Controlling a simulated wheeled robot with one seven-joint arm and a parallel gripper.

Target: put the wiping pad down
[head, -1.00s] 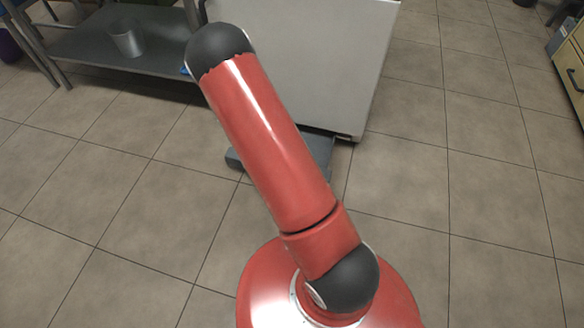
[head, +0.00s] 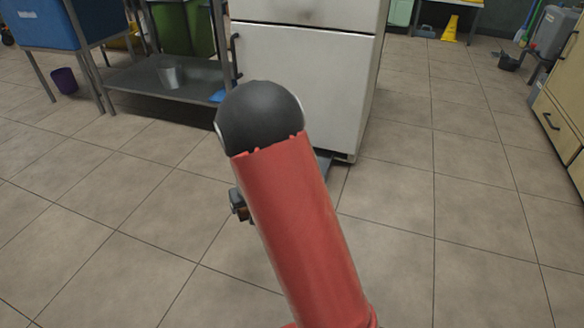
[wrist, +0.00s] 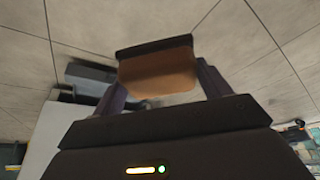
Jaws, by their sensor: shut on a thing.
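The wiping pad, a tan block with a dark top edge (wrist: 157,72), is held between the fingers of my gripper (wrist: 165,82) in the wrist view. My gripper is shut on it, with bare floor tiles beyond. In the head view my red arm hides most of the gripper; a small dark part with a brownish patch (head: 239,206) shows at the arm's left side, above the floor. The pad cannot be made out clearly there.
A white fridge (head: 305,85) stands ahead behind my arm. Left of it a metal rack's low shelf (head: 130,85) holds a metal cup (head: 172,78) and a blue item (head: 217,96). A purple bucket (head: 64,80) is far left, wooden drawers (head: 562,115) right. Wide tiled floor (head: 400,215) is clear.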

